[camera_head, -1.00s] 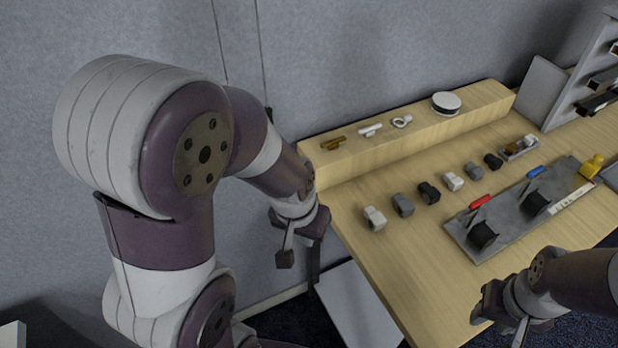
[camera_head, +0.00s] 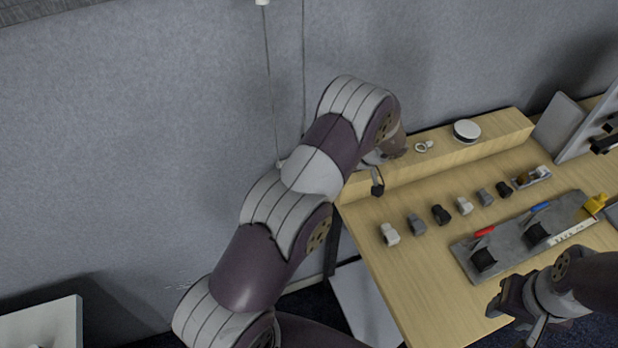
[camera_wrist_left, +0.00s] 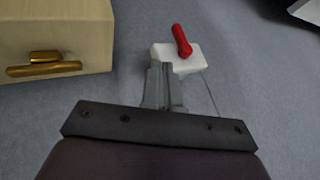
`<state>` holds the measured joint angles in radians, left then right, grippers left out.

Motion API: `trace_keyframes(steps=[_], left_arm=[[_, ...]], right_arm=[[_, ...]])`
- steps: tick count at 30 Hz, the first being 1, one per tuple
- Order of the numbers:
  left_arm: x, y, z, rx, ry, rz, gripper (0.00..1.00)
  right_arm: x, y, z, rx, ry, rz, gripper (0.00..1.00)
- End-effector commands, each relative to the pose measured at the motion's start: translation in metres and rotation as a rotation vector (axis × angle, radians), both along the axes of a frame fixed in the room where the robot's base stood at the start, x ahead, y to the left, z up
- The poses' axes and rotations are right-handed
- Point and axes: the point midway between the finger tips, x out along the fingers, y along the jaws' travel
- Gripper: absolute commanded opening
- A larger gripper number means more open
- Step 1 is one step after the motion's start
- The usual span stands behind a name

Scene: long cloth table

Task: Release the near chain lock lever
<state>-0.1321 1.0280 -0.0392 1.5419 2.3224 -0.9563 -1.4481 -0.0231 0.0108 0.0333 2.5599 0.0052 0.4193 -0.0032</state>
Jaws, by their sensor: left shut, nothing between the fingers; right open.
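A white block (camera_wrist_left: 172,59) with a red lever (camera_wrist_left: 181,41) on it shows in the left wrist view, and a thin cord runs from it. The lever is tilted. My left gripper (camera_wrist_left: 160,85) is shut and empty, its fingertips close below the block; I cannot tell if they touch it. In the head view my left arm hides most of that gripper. A small white piece (camera_head: 282,163) shows on the left hanging cord, partly behind the arm. My right gripper (camera_head: 510,315) is open and empty above the table's near edge.
Several small blocks and a grey board (camera_head: 508,244) with red and blue handles occupy the table (camera_head: 400,280). The grey wall panel (camera_head: 150,150) is mostly bare.

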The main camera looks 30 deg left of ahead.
Motion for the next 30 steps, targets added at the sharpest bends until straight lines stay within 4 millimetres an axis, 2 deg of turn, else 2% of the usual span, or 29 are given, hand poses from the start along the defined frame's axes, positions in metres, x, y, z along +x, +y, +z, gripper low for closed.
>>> trace_keyframes(steps=[4,12,16,30], left_arm=[[-0.009,-0.006,-0.005,-0.017,0.057,0.038,0.0],[-0.01,-0.005,-0.006,-0.018,0.057,0.039,0.0],[-0.011,0.001,-0.013,-0.017,0.059,0.04,0.0],[-0.02,0.049,-0.076,-0.018,0.056,0.039,0.0]], right_arm=[[0.0,0.0,0.004,0.0,0.001,0.0,0.43],[0.0,0.0,0.003,0.0,0.0,0.0,0.43],[0.0,0.0,0.008,0.0,0.0,0.0,0.43],[0.0,0.0,0.035,0.0,0.0,0.0,0.43]])
